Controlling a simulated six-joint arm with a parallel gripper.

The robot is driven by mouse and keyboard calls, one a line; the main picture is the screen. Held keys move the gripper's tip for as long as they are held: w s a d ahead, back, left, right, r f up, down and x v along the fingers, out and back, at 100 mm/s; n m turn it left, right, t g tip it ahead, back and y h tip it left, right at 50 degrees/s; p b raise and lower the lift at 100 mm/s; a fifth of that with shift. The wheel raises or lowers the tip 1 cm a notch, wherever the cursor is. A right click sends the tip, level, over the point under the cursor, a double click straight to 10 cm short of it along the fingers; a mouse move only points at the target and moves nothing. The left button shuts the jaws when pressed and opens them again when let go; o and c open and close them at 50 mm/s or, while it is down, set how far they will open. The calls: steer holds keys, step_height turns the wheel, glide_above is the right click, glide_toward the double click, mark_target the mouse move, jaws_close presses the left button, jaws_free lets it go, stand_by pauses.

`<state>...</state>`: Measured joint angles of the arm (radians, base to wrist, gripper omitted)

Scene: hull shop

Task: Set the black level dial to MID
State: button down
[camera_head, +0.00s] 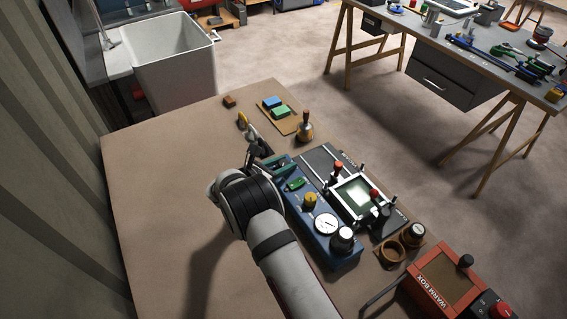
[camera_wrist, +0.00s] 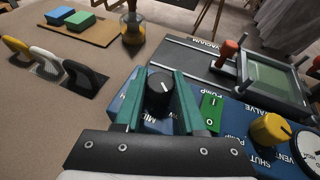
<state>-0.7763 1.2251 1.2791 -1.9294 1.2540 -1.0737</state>
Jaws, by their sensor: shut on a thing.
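The black level dial (camera_wrist: 158,95) stands at the end of the blue panel in the wrist view, with a white pointer line on its top slanting up and to the right. My gripper (camera_wrist: 159,84) has its two green fingers on either side of the dial, shut on it. Part of the lettering by the dial, including MID (camera_wrist: 152,112), shows between the fingers; the rest is covered. In the head view my gripper (camera_head: 277,162) is over the far left end of the blue panel (camera_head: 318,252), and I cannot make out the dial there.
Beside the dial are a green pump switch (camera_wrist: 210,112) and a yellow valve knob (camera_wrist: 270,131). The table's left part is clear.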

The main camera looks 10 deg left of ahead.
steer(key=shift+w+m+g+h, duration=0.2)
steer(key=shift+m+g+h, duration=1.1)
steer(key=shift+m+h, duration=0.6)
steer(key=shift+a+r, duration=0.1)
steer(key=shift+r, duration=0.05)
steer(key=shift+w+a+r, duration=0.1)
steer(key=shift+a+r, duration=0.05)
steer(key=shift+m, duration=0.4)
steer(key=shift+s, duration=0.2)
steer(key=c, duration=0.9)
jaws_free()
steer(key=o, duration=0.4)
steer(key=shift+d+f+g+h, duration=0.2)
steer(key=shift+f+g+h, duration=0.05)
steer(key=shift+g+h, duration=0.05)
